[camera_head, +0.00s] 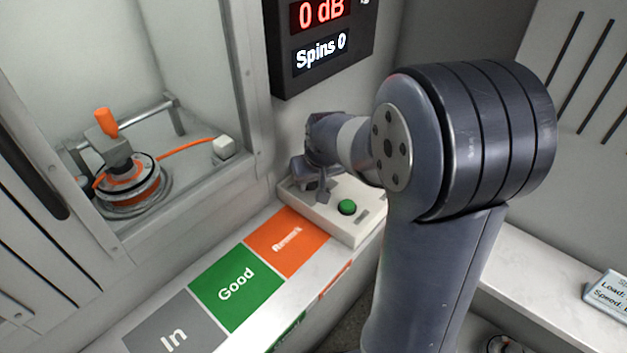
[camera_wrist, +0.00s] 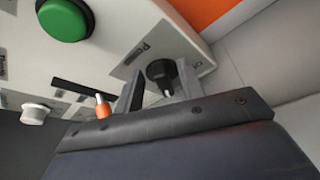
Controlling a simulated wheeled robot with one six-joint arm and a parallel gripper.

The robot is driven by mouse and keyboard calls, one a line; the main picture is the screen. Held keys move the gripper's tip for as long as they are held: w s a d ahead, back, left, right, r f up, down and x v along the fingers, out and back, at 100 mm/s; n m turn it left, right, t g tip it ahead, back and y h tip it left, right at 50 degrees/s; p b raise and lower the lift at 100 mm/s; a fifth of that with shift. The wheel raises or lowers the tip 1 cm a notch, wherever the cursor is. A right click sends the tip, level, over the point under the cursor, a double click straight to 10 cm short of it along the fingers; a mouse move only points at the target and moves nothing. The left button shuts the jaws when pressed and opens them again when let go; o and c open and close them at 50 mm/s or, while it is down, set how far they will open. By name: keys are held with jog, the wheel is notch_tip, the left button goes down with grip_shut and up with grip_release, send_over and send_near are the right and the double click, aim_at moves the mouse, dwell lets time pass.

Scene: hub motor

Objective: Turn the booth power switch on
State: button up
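The power switch (camera_wrist: 161,74) is a black rotary knob with a pale pointer mark, on a cream control box (camera_head: 358,228). A label beginning with P is printed beside it in the wrist view. My gripper (camera_wrist: 160,90) is at the box, with one finger on each side of the knob. I cannot tell whether the fingers press on it or stand just clear. In the head view my gripper (camera_head: 312,180) is over the box's far left end and hides the knob.
A green button (camera_wrist: 65,18) is on the same box, also seen in the head view (camera_head: 347,207). An orange-tipped lever (camera_wrist: 103,108) and a white knob (camera_wrist: 35,113) are near my gripper. The hub motor (camera_head: 130,180) sits in the booth at left. A display (camera_head: 322,40) hangs above.

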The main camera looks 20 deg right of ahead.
jog(key=shift+c, duration=0.3)
grip_shut()
jog(key=shift+a+m+h, duration=0.2)
jog(key=shift+m+h, duration=0.15)
jog(key=shift+m, duration=0.45)
jog(key=shift+a+m+h, duration=0.2)
jog(key=shift+m+h, duration=0.15)
jog(key=shift+m, duration=0.45)
jog(key=shift+o, duration=0.3)
grip_release()
